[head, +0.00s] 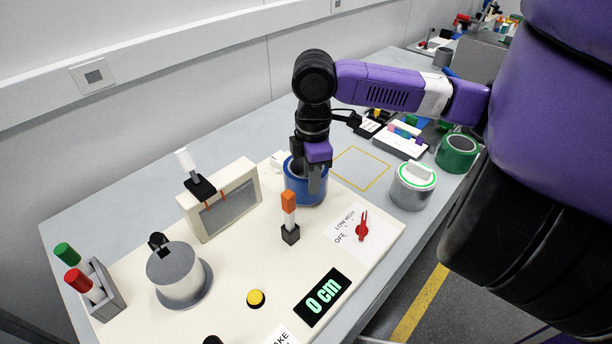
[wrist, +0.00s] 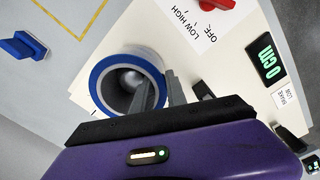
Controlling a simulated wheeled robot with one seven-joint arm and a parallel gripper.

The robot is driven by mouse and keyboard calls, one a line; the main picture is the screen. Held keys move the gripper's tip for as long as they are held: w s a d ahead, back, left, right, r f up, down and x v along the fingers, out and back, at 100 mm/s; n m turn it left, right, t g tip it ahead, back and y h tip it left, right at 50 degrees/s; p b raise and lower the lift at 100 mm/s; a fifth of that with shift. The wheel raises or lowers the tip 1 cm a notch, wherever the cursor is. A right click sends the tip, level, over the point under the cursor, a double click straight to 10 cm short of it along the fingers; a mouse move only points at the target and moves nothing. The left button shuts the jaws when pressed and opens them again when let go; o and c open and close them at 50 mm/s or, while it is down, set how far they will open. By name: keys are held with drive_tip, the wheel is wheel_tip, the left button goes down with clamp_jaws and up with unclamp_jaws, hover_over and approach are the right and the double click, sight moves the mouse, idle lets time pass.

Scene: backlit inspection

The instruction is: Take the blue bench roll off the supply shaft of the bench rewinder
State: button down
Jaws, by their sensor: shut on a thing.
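The blue bench roll (head: 301,196) is at the back right of the cream rewinder board (head: 225,262), with its open end up. In the wrist view the blue roll (wrist: 98,78) shows a blue outer ring around a pale ring and a hollow grey core. My gripper (head: 316,182) points down at it from above. In the wrist view my gripper (wrist: 158,92) is shut on the roll's wall, one finger inside the core and one outside. The supply shaft is not distinguishable; I cannot tell whether the roll is raised on it.
A yellow-outlined square (head: 360,168) on the bench is empty. A white roll with a green ring (head: 411,190) and a green roll (head: 457,152) stand to the right. An orange-topped post (head: 289,215), framed panel (head: 231,205), red switch (head: 362,229) and grey-topped cylinder (head: 176,275) stand on the board.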

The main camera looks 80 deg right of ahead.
drive_tip(key=shift+r, duration=0.2)
idle(0.4)
drive_tip(key=shift+r+p, duration=3.3)
drive_tip(key=shift+r, duration=0.35)
drive_tip(key=shift+d, duration=0.1)
